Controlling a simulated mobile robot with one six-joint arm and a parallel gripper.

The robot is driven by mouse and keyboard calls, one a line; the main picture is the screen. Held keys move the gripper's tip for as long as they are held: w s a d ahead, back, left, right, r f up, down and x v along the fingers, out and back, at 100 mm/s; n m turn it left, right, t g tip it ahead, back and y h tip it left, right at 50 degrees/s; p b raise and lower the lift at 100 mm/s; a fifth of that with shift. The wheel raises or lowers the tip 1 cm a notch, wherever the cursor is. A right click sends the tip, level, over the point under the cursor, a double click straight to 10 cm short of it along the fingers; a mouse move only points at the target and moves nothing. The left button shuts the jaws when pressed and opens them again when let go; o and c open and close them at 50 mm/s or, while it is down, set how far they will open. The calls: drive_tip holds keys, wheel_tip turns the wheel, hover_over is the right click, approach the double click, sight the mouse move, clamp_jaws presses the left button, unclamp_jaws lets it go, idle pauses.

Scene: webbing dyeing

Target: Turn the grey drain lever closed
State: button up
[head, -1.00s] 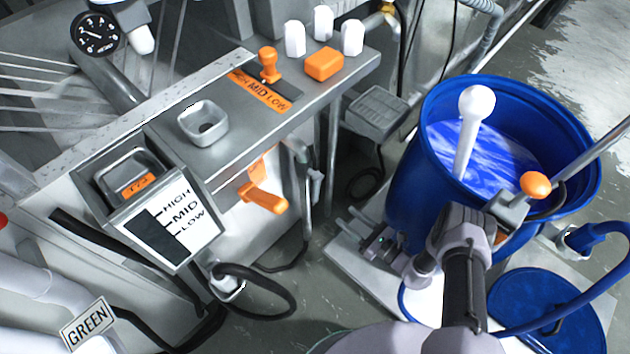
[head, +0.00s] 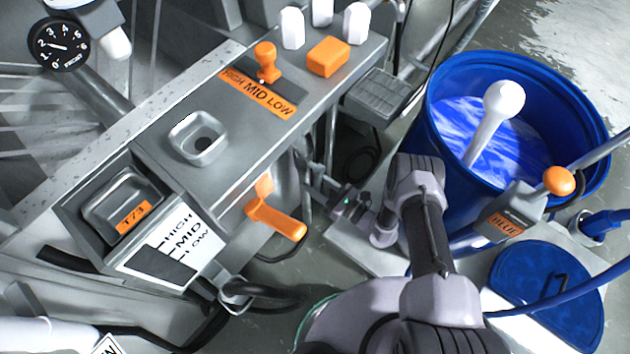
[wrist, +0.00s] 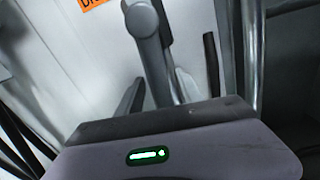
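The grey drain lever (wrist: 157,55) shows in the wrist view, hanging from a rounded pivot beside a partly visible orange label (wrist: 92,2) that begins with "D". My gripper (wrist: 160,92) has its two fingers apart, one on each side of the lever's lower part. The lever's lower end is hidden behind my gripper body, and I cannot tell whether the fingers touch it. In the head view my gripper (head: 318,175) reaches left, beside the machine's side and behind the orange handle. The lever is not clear there.
An orange handle (head: 275,222) sticks out from the machine front. A grey pedal-like box (head: 378,100) sits behind my gripper. Black hoses (head: 265,297) run below.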

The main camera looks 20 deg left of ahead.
clamp_jaws()
idle(1.2)
